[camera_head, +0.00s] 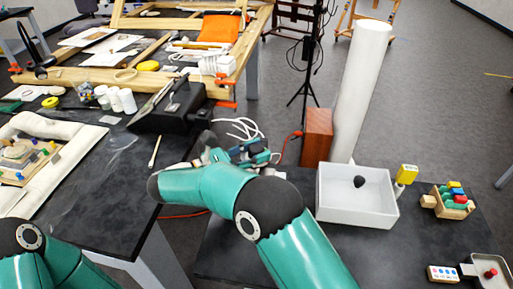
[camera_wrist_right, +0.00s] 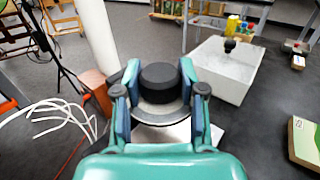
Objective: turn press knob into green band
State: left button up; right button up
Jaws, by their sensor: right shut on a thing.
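My right gripper (camera_wrist_right: 160,88) is closed around a dark round knob (camera_wrist_right: 160,76) in the right wrist view, with one finger on each side. A pale metal rim shows beneath the knob. In the head view my right gripper (camera_head: 240,154) is beyond my green arm, left of the wooden block, and the knob is hidden or too small to tell there. I cannot make out a green band or a pointer on the knob. My left arm shows at the lower left of the head view, but its gripper is out of frame.
A white tray (camera_head: 334,213) with a small black object (camera_head: 359,181) stands right of my right arm. Behind are a reddish wooden block (camera_head: 317,136) and a tall white tube (camera_head: 360,80). White cables (camera_wrist_right: 60,112) lie left of the gripper. A black box (camera_head: 172,108) stands on the left table.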

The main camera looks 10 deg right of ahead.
jog(key=shift+d+f, duration=0.1)
jog(key=o, duration=1.1)
jog(key=shift+o, duration=0.3)
